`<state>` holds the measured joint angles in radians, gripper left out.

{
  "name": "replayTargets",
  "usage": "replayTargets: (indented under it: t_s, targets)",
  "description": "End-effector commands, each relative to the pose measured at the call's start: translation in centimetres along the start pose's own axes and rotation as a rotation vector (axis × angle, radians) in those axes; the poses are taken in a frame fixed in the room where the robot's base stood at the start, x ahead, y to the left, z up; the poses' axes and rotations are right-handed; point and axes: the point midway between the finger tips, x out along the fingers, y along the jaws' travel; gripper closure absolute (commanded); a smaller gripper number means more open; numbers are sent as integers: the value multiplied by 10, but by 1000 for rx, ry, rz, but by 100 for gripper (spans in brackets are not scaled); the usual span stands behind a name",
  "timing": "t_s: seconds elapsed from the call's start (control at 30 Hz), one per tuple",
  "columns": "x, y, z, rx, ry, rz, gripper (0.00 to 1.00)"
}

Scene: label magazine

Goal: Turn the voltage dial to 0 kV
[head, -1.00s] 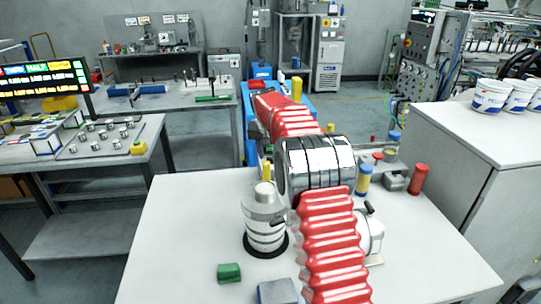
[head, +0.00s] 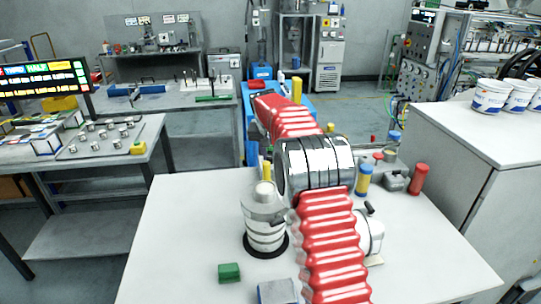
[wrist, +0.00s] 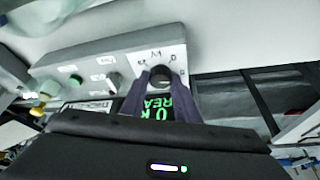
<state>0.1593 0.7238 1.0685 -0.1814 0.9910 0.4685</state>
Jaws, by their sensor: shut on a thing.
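The voltage dial (wrist: 160,72) is a dark round knob on a light grey panel (wrist: 120,52) in the wrist view, under a "kV" marking. A "0" mark shows to the right of the knob. My gripper (wrist: 161,80) has its two dark fingers on either side of the knob, shut on it. A display with green letters (wrist: 160,106) lies between the fingers, partly covered by my gripper body. I cannot tell the dial's exact setting. In the head view my red-sleeved arm hides the gripper and dial.
A green button (wrist: 76,79) and a small switch (wrist: 114,83) sit left of the dial. In the head view, a white table (head: 185,225) carries a grey-white cylinder (head: 264,225), a green block (head: 229,272) and a red cylinder (head: 418,179). The table's left part is clear.

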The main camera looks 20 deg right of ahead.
Motion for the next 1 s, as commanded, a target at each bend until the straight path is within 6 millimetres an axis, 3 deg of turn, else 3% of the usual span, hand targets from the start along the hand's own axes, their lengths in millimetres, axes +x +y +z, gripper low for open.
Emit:
replayTargets:
  t_s: [0.47,1.0]
  targets:
    - [0,-1,0,-81,-1,-40,94]
    - [0,3,-2,-412,0,-178,94]
